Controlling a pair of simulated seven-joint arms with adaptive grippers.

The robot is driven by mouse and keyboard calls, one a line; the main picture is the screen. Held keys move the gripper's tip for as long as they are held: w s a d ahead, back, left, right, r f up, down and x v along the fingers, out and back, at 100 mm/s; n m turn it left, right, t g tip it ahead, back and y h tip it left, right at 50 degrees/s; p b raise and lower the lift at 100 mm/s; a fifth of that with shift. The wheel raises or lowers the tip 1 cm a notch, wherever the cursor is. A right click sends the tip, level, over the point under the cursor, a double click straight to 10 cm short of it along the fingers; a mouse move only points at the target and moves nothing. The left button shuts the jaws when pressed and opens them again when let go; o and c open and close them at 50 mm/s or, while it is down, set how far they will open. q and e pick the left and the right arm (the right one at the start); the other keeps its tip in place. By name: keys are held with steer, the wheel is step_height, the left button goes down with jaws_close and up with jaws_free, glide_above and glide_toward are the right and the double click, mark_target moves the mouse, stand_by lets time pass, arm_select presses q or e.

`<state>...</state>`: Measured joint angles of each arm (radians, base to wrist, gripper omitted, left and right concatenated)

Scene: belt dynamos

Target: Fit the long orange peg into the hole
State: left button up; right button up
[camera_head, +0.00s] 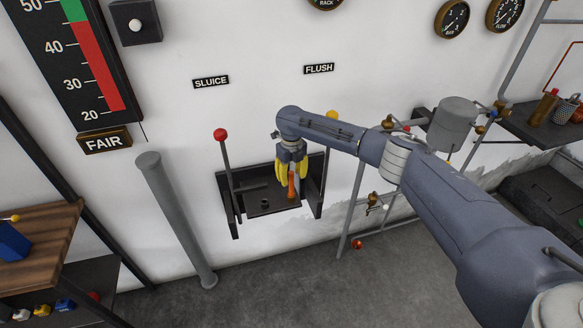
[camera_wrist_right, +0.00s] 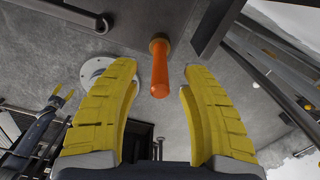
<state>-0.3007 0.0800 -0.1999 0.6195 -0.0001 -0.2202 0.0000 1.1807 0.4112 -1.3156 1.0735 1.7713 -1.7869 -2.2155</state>
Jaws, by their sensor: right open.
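The orange peg (camera_head: 291,186) stands below my right gripper (camera_head: 290,168), over the right part of a dark wall-mounted tray (camera_head: 267,211). In the right wrist view the peg (camera_wrist_right: 160,76) lies between the two yellow fingers of the right gripper (camera_wrist_right: 158,85), with a gap on both sides. Its far end meets a brownish collar (camera_wrist_right: 160,46). The right gripper is open. A small dark round fitting (camera_head: 265,203) on the tray, left of the peg, looks like the hole. A pale round flange (camera_wrist_right: 97,70) is partly hidden by the left-hand finger. My left gripper (camera_wrist_right: 63,98) shows small at the left, its tips apart.
A red-knobbed lever (camera_head: 221,135) stands at the tray's left side, and a yellow knob (camera_head: 331,115) shows at its right. A dark bar (camera_head: 251,187) lies at the tray's back. Thin pipes (camera_head: 351,212) run to the right. A grey cylinder (camera_head: 176,220) leans at the left.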

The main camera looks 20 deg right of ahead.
steer(key=shift+f, duration=0.95)
steer(key=shift+o, duration=0.2)
jaws_close()
steer(key=shift+r, duration=2.25)
